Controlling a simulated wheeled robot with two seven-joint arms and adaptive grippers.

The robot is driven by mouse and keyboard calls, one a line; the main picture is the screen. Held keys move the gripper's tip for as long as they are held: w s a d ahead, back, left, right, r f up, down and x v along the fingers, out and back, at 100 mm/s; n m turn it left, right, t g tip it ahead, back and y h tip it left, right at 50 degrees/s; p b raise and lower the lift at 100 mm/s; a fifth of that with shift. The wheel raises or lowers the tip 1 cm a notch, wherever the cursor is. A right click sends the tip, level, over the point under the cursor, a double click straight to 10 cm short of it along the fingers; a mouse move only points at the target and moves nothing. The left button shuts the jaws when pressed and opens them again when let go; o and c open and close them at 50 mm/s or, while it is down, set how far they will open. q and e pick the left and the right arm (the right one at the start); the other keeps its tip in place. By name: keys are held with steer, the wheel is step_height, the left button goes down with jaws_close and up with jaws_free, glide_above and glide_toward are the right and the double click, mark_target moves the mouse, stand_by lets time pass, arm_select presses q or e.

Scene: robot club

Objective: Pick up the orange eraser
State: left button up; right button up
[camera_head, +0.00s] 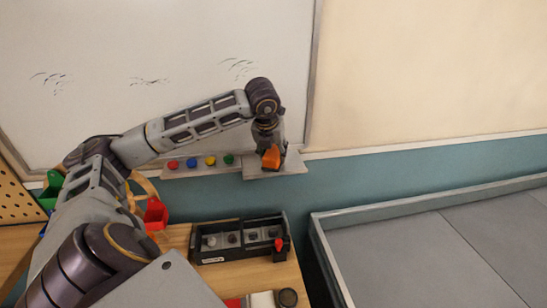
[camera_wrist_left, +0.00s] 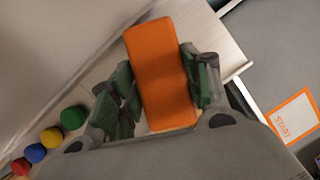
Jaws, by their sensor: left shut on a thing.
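The orange eraser (camera_head: 271,157) is at the whiteboard's ledge (camera_head: 291,166), under the end of my left arm. In the left wrist view the eraser (camera_wrist_left: 162,75) is a long orange block lying between the green-padded fingers of my left gripper (camera_wrist_left: 160,88). The fingers are shut on its two long sides. In the head view the left gripper (camera_head: 268,146) points down at the ledge, and I cannot tell whether the eraser touches the ledge. My right gripper is not in view.
Red, blue, yellow and green magnets (camera_head: 210,161) sit on the ledge left of the gripper. The whiteboard (camera_head: 150,50) rises behind. Below are a wooden table with a black compartment box (camera_head: 238,256) and a red bin (camera_head: 155,215). A grey walled field (camera_head: 440,250) lies right.

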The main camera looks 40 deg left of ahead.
arm_select(q)
steer(key=shift+c, duration=0.7)
